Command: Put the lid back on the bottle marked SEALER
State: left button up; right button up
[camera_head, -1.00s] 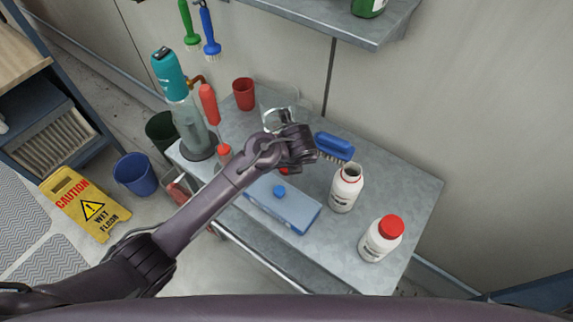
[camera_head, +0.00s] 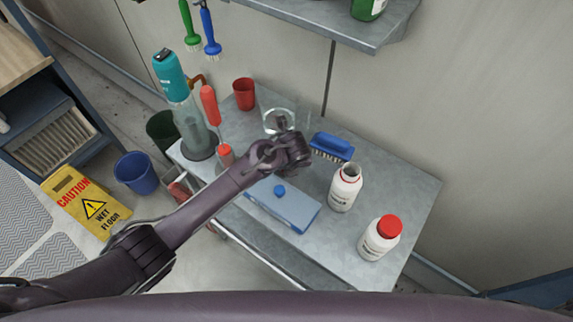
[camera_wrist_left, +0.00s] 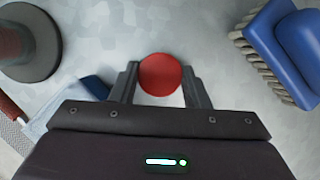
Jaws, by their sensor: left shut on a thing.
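A white bottle with an open mouth and no lid (camera_head: 345,190) stands upright on the grey metal table; its label is too small to read. My left gripper (camera_head: 290,154) is to the left of this bottle, over the middle of the table. In the left wrist view its two fingers are closed on a round red lid (camera_wrist_left: 160,76). The lid is hidden behind the hand in the head view. Another white bottle with a red lid on (camera_head: 380,238) stands nearer the front right. My right gripper is not in view.
A blue brush (camera_head: 332,147) lies behind the open bottle; it also shows in the left wrist view (camera_wrist_left: 295,50). A blue box (camera_head: 285,208) lies in front of the hand. A clear container (camera_head: 272,120) and a red cup (camera_head: 244,93) stand behind.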

pick_arm(q)
jog(key=shift+c, duration=1.2)
notch_tip(320, 180, up, 10)
jog(key=b, duration=0.1)
